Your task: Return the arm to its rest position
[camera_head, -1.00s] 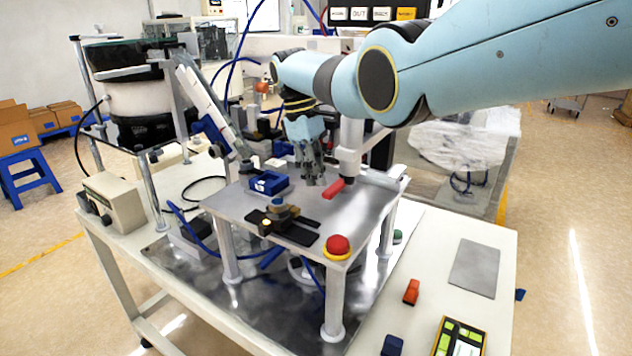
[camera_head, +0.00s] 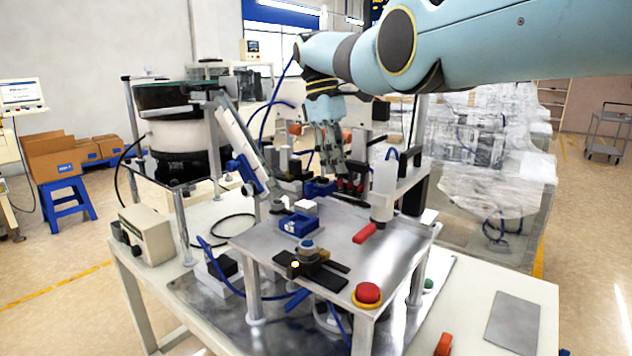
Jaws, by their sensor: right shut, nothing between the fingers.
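My right arm reaches in from the right, across the top of the camera_head view. Its light blue wrist points down, and the grey fingers of my right gripper (camera_head: 334,168) hang over the back part of the metal plate (camera_head: 345,260). The fingers are shut with nothing between them. They are above and behind the blue block fixture (camera_head: 298,224), apart from it. Whether the fingertips touch the small parts behind them cannot be told. My left gripper is out of view.
A white press column with a red handle (camera_head: 365,232) stands right of the fingers. An inclined white feeder track (camera_head: 240,145) and the bowl feeder (camera_head: 178,125) are left. A red button (camera_head: 367,293) is at the plate's front corner. The right table part (camera_head: 465,310) is mostly clear.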

